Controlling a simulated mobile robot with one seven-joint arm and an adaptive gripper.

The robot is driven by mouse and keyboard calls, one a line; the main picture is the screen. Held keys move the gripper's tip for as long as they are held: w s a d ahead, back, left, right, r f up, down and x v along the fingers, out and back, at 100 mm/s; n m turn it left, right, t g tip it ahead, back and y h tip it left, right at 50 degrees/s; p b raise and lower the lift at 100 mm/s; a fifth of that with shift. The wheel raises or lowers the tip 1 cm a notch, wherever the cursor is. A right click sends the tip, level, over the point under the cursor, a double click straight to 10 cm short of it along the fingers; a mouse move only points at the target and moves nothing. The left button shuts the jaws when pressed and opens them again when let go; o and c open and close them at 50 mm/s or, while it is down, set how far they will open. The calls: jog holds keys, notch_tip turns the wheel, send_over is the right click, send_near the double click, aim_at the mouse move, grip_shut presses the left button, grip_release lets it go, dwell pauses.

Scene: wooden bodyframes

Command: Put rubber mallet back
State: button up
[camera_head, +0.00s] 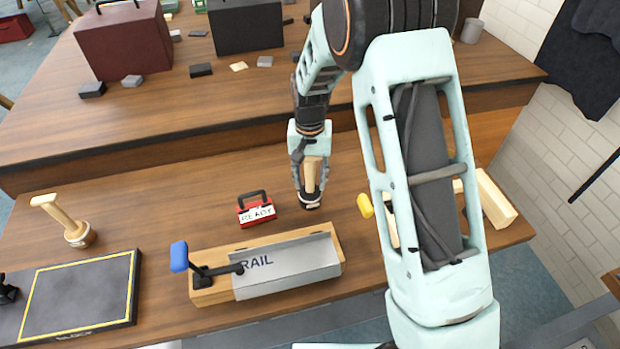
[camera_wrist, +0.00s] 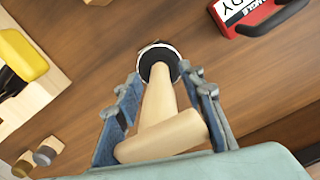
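A wooden-handled tool (camera_head: 310,178), which I take for the rubber mallet, stands on the table with a dark round end down. In the wrist view the mallet (camera_wrist: 160,98) shows a pale shaft with a short cylinder across its near end. My gripper (camera_head: 309,182) points down over it, with one finger on each side of the shaft. In the wrist view narrow gaps show between the shaft and the fingers of my gripper (camera_wrist: 163,85), so it looks open around it. A similar wooden-handled tool (camera_head: 64,216) stands at the left.
A red labelled case (camera_head: 256,213) stands just left of my gripper. In front are a wooden tray marked RAIL (camera_head: 290,265) with a blue-handled clamp (camera_head: 180,257) and a black panel (camera_head: 80,292). A yellow-ended item (camera_head: 364,205) lies at right. A raised shelf runs behind.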

jog(key=shift+r, duration=0.1)
notch_tip(320, 180, up, 12)
jog(key=shift+r, duration=0.1)
dwell(0.4)
